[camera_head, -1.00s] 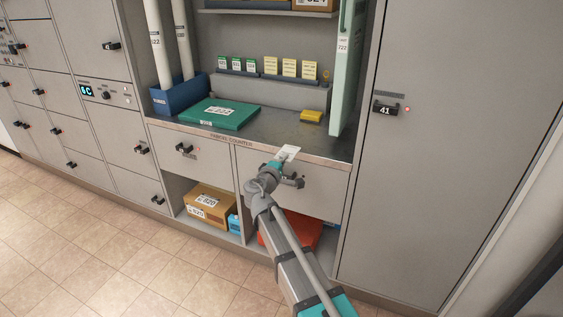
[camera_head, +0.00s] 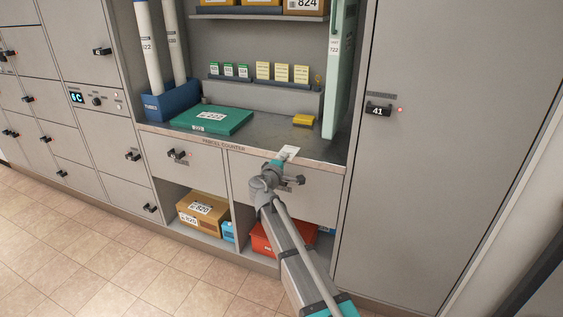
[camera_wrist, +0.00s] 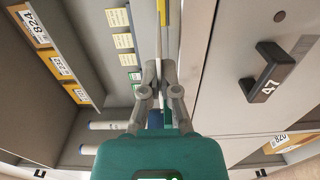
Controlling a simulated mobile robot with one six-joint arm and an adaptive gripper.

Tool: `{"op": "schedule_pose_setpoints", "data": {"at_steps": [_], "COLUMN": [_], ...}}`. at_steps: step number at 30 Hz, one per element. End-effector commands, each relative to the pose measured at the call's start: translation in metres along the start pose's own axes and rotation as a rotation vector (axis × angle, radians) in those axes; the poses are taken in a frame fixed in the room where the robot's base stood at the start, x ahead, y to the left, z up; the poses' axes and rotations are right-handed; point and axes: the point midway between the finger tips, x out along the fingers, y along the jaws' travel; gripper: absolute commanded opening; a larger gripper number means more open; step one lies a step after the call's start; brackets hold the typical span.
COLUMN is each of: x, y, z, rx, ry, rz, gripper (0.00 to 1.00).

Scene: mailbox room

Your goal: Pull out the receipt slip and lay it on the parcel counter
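The white receipt slip (camera_head: 289,152) shows at the tip of my gripper (camera_head: 278,163), at the front edge of the parcel counter (camera_head: 262,134). In the wrist view the fingers of my gripper (camera_wrist: 160,68) are close together, with the slip seeming to stand edge-on between them, thin and hard to make out. The slip's far end reaches over the counter's edge; I cannot tell whether it touches the top. The counter top is dark grey with a pale front edge.
On the counter are a green parcel (camera_head: 212,119), a blue tube holder (camera_head: 171,103) and a small yellow block (camera_head: 304,120). A tall pale green panel (camera_head: 338,75) stands at the right. The middle front of the counter is clear. Drawers with handles lie below.

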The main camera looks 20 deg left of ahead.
Motion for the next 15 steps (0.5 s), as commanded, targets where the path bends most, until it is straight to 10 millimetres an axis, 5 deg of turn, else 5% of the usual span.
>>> {"op": "schedule_pose_setpoints", "data": {"at_steps": [15], "x": [0.029], "y": [-0.016], "z": [0.001], "rx": [0.0], "ry": [-0.001], "rz": [0.0], "gripper": [0.0]}}
